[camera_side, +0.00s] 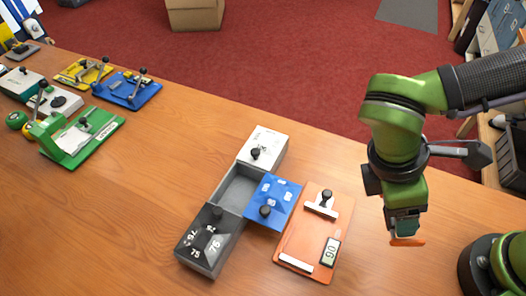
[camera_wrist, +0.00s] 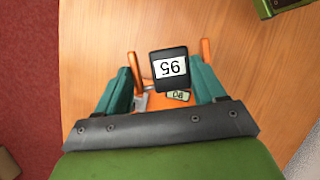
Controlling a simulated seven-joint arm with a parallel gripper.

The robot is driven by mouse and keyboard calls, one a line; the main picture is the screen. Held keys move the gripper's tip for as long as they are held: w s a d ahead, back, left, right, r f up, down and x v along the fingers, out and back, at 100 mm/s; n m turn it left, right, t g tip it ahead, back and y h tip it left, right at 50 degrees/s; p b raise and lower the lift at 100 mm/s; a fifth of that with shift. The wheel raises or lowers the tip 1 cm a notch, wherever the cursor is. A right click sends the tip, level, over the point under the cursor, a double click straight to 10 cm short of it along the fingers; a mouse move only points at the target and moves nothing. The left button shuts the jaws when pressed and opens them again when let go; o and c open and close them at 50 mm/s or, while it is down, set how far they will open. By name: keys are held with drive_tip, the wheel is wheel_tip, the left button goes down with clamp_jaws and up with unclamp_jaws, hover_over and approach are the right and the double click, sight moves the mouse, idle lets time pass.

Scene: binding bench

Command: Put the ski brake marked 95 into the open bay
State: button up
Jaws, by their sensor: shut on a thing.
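The ski brake marked 95 (camera_wrist: 170,65) is a dark pad with a white label, seen between the teal fingers of my gripper (camera_wrist: 165,88) in the wrist view. Orange parts show on both sides of it. In the side view my gripper (camera_side: 405,228) is shut on it, raised at the right, and the brake is mostly hidden with an orange edge showing. A grey box (camera_side: 213,225) stands on the bench left of my gripper. Its middle bay (camera_side: 236,187) is open and looks empty. A blue lid (camera_side: 277,195) with a knob lies to the right of that bay.
A white lid (camera_side: 265,143) covers the far bay. The near bay holds dark pieces marked 75 and 76 (camera_side: 208,240). An orange board (camera_side: 305,245) with a label 90 lies between box and gripper. Green, blue and yellow fixtures stand at the far left; mid-bench is clear.

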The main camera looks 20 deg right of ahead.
drive_tip(key=w+a+n+t, duration=0.3)
drive_tip(key=w+a+n, duration=0.1)
drive_tip(key=n, duration=0.3)
drive_tip(key=n+t+y, duration=0.2)
drive_tip(key=n+y, duration=0.5)
drive_tip(key=n, duration=1.7)
hover_over(240, 202)
drive_tip(key=shift+n, duration=0.3)
drive_tip(key=shift+s+a+f, duration=0.1)
drive_tip(key=shift+f, duration=4.2)
drive_tip(key=shift+f, duration=0.65)
